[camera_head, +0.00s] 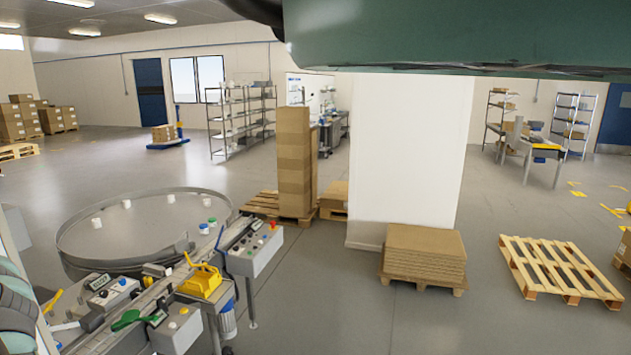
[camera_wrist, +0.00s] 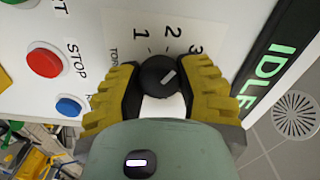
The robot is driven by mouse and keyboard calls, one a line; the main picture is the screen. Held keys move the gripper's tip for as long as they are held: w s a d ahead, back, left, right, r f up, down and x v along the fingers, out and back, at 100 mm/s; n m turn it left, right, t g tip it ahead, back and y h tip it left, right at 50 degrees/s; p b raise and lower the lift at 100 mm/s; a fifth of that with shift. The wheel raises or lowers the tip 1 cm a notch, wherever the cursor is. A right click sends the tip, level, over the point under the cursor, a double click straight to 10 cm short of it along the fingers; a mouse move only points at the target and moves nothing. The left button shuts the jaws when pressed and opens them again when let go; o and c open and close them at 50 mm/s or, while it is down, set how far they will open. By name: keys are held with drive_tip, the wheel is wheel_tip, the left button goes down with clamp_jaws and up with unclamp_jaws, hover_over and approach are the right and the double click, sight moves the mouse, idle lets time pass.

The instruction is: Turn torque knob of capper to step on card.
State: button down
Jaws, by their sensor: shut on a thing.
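The torque knob (camera_wrist: 154,74) is round and black, set on a white panel in the wrist view. Its white mark points to the upper right, roughly to the 3 side of the printed scale 1, 2, 3. My gripper (camera_wrist: 160,82) has yellow ribbed fingers, one on each side of the knob, shut on it. The scale plate (camera_wrist: 153,24) shows above the knob; its label is partly hidden by the left finger. I cannot make out a card with a step on it in either view. My gripper is not seen in the head view.
Beside the knob in the wrist view are a red STOP button (camera_wrist: 44,62), a blue button (camera_wrist: 69,106) and a display (camera_wrist: 285,62) reading IDLE. The head view shows a round turntable (camera_head: 150,228), a yellow part (camera_head: 201,281) on the line, and pallets on open floor.

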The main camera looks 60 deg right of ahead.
drive_tip(key=shift+d+f+m, duration=0.1)
drive_tip(key=shift+d+m, duration=0.05)
drive_tip(key=shift+m, duration=1.45)
drive_tip(key=c, duration=0.5)
unclamp_jaws()
drive_tip(key=shift+s, duration=0.1)
drive_tip(key=v, duration=1.1)
drive_tip(key=shift+s+d, duration=0.1)
drive_tip(key=shift+s, duration=0.25)
